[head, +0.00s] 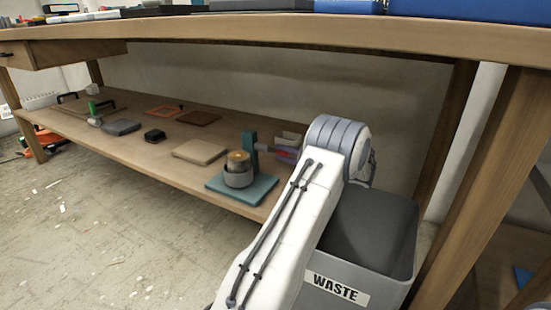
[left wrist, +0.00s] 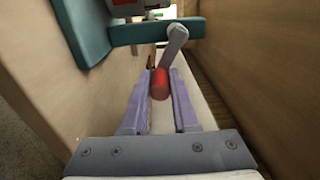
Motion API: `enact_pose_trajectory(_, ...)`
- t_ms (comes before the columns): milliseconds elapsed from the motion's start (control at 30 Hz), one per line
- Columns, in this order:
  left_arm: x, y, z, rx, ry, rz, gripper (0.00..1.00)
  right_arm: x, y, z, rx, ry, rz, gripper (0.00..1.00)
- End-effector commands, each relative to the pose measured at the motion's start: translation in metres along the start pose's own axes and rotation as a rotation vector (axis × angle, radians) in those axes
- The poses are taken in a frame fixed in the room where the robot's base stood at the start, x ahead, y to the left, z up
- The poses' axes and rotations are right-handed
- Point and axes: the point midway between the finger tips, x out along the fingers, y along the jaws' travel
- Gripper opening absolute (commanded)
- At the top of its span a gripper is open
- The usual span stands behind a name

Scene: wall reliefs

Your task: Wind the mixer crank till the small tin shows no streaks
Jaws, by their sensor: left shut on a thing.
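The mixer has a teal base (head: 262,189) and a teal upright (head: 250,147), and stands on the low wooden shelf. A small tin with a tan and brown top (head: 238,160) sits in a grey cup (head: 238,179) on the base. It is too small to tell whether streaks show. In the left wrist view the grey crank arm (left wrist: 175,43) runs from the teal frame (left wrist: 140,35) down to a red knob (left wrist: 160,86). My left gripper (left wrist: 162,76) is shut on this knob, with a purple finger on either side. My right gripper is not in view.
A grey waste bin (head: 390,265) stands beside my left arm. The workbench top (head: 280,27) runs above the shelf (head: 150,165), with a wooden leg (head: 490,190) at right. A beige slab (head: 200,151) and a black block (head: 155,136) lie left of the mixer.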

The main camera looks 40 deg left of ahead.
Motion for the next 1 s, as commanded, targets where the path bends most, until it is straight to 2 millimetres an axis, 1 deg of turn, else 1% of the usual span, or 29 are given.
enact_pose_trajectory(367, 0.001, -0.002, 0.001, 0.001, -0.006, 0.000, 0.09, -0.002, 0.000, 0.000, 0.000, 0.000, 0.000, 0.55)
enact_pose_trajectory(467, 0.001, -0.010, -0.001, 0.000, -0.006, 0.000, 0.09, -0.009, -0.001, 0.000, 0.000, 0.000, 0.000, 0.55)
enact_pose_trajectory(600, 0.001, -0.026, -0.005, -0.001, -0.006, -0.001, 0.09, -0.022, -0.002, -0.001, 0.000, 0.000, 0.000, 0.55)
enact_pose_trajectory(700, 0.001, -0.032, -0.007, 0.000, -0.005, -0.001, 0.10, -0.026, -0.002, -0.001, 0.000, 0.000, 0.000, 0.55)
enact_pose_trajectory(1000, 0.000, -0.029, -0.008, 0.001, -0.001, 0.001, 0.10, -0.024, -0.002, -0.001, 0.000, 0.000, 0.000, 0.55)
